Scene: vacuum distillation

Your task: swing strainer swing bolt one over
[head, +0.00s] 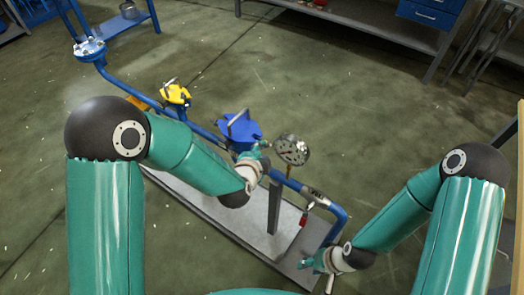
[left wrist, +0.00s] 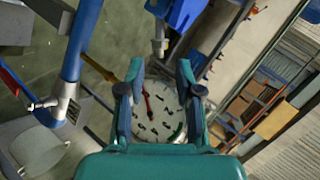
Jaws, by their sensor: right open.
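The strainer (head: 243,131) is the blue body with a grey bar over its lid, set in the blue pipe line. In the left wrist view its blue part (left wrist: 184,12) shows at the top, with a grey bolt-like piece (left wrist: 158,44) sticking out below it. I cannot tell which swing bolt this is. My left gripper (head: 262,152) is beside the strainer, near the pressure gauge; in the left wrist view its fingers (left wrist: 157,85) are apart, with nothing visibly gripped. My right gripper (head: 312,262) is open, low by the pipe's right end.
The pressure gauge (head: 291,149) stands just right of the strainer; its dial (left wrist: 158,112) shows behind my left fingers. A yellow valve (head: 176,94) is farther up the blue pipe (head: 125,82). A red tag (head: 303,220) hangs at right. The skid base (head: 232,222) lies below; open floor surrounds it.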

